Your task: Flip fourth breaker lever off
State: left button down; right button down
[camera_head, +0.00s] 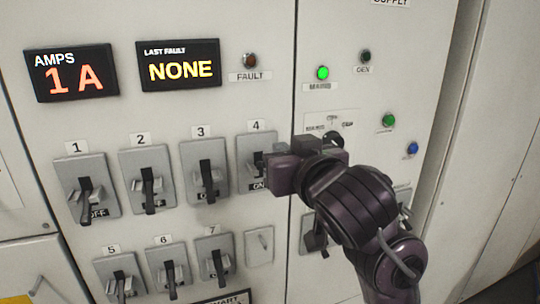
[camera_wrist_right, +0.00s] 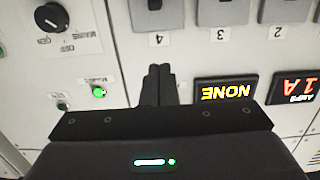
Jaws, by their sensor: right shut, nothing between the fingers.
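The fourth breaker (camera_head: 246,165) is a grey plate under the label 4 in the head view, with "ON" readable near its lower edge. My right gripper (camera_head: 275,155) is in front of its right side and hides part of the plate and lever, so I cannot tell the lever's position or whether it is touched. In the wrist view, which is upside down, the right fingers (camera_wrist_right: 156,85) are shut together and empty. The fourth breaker (camera_wrist_right: 158,14) shows beyond them at the top edge. My left gripper is in neither view.
Breakers 1 (camera_head: 68,190), 2 (camera_head: 135,178) and 3 (camera_head: 195,180) stand to the left; "OFF" shows on breaker 1. Several levers sit in the row below. The displays read 1 A (camera_head: 72,76) and NONE (camera_head: 180,69). The mains lamp (camera_head: 322,73) glows green.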

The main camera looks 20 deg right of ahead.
jog(key=shift+w, duration=0.1)
jog(key=w, duration=0.3)
jog(key=w+p, duration=0.1)
jog(key=w, duration=0.2)
jog(key=w+f, duration=0.1)
jog(key=w, duration=0.3)
jog(key=shift+p, duration=0.3)
jog(key=f, duration=0.1)
jog(key=s+f, duration=0.1)
jog(key=f, duration=0.1)
jog(key=shift+s+a+f, duration=0.1)
jog(key=shift+s+f, duration=0.3)
